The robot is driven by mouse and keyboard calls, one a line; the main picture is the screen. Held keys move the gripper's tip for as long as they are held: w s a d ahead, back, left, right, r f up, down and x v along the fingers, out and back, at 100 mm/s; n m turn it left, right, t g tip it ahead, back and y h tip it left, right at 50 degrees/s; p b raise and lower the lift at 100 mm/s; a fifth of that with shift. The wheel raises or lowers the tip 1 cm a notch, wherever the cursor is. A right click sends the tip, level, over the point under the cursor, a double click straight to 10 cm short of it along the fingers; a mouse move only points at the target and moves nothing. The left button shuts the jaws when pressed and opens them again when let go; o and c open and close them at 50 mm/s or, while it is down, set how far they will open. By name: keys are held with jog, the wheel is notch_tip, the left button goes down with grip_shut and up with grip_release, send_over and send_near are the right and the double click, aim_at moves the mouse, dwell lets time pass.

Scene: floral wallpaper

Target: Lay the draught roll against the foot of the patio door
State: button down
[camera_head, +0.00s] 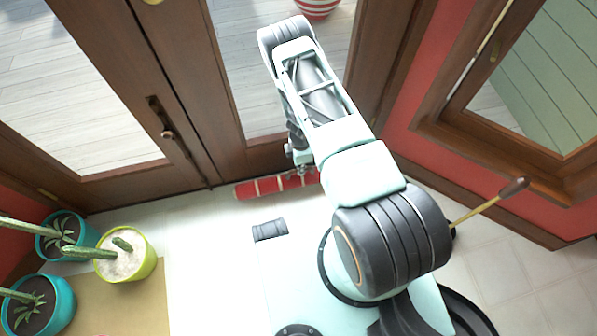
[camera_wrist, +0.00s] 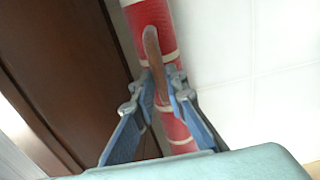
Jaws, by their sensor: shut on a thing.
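The draught roll (camera_head: 262,187) is red with pale bands. In the head view it lies along the foot of the brown patio door (camera_head: 231,150), its right part hidden by my arm. My gripper (camera_head: 300,168) is over that right part. In the wrist view the roll (camera_wrist: 151,14) runs beside the dark door (camera_wrist: 65,60), with a narrow strip between them. My gripper (camera_wrist: 160,92) is shut on the roll's brown strap or handle (camera_wrist: 153,50). I cannot tell whether the roll touches the door or rests fully on the floor.
Potted cacti (camera_head: 125,256) stand at the lower left by a tan mat (camera_head: 130,300). A small dark grey object (camera_head: 270,230) is in front of the roll. A wooden-handled stick (camera_head: 490,205) shows at right. Pale floor (camera_head: 205,225) is clear between pots and roll.

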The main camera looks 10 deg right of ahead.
jog(key=shift+w+a+f, duration=0.15)
jog(key=shift+w+f, duration=0.2)
jog(key=shift+f, duration=0.05)
notch_tip(320, 180, down, 4)
jog(key=shift+w+a+r+b, duration=0.15)
jog(key=shift+r+b, duration=0.1)
jog(key=shift+b, duration=0.55)
jog(key=shift+r, duration=0.1)
jog(key=c, duration=1.9)
grip_release()
jog(key=shift+c, duration=0.2)
notch_tip(320, 180, up, 12)
jog(key=p, duration=0.4)
